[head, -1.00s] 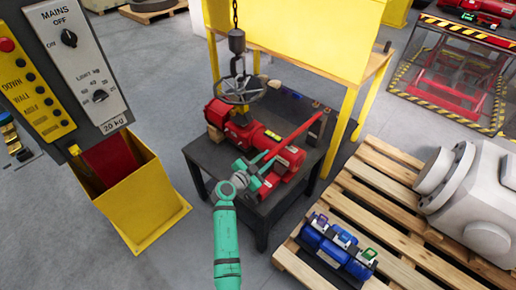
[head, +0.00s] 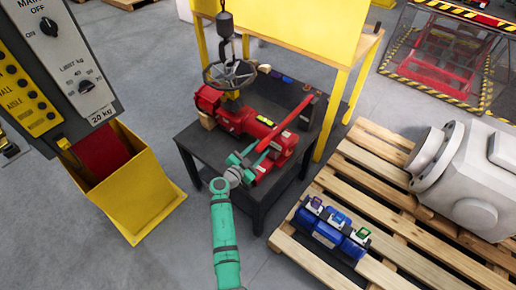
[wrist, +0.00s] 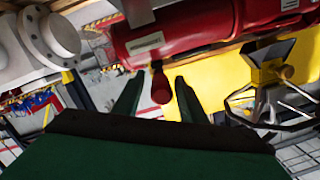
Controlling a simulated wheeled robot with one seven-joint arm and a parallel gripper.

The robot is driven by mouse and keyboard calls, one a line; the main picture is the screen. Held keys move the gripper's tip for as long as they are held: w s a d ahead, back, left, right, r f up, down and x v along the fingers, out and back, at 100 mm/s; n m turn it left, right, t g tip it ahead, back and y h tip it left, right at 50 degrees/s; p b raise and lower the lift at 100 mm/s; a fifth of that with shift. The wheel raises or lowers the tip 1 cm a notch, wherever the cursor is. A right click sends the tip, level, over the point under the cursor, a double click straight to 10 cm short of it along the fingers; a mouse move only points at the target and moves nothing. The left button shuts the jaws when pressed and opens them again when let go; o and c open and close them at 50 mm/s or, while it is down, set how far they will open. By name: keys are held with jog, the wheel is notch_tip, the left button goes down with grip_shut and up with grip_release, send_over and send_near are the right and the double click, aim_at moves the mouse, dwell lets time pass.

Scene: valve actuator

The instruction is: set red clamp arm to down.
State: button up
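The red clamp arm (head: 290,121) is a long red bar on the red valve actuator (head: 240,119), which lies on a dark table. The bar slants from a raised end at the back right down to its near end by my gripper (head: 254,158). My green gripper is open at the actuator's near side. In the wrist view, a short rounded red end (wrist: 160,88) shows between the two spread fingers (wrist: 157,98), with gaps on both sides. It looks like the near end of the clamp arm. Whether any finger touches it cannot be told.
A handwheel (head: 229,74) and hanging hook (head: 225,24) stand over the actuator's left end. A yellow bench (head: 345,55) is behind. A pallet (head: 345,165) with blue units (head: 333,229) and a grey housing (head: 475,180) is right. A yellow bin (head: 130,195) is left.

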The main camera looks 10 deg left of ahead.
jog(key=shift+r, duration=0.2)
jog(key=shift+s, duration=0.1)
jog(key=v, duration=1)
jog(key=shift+s, duration=0.35)
jog(key=shift+a, duration=0.15)
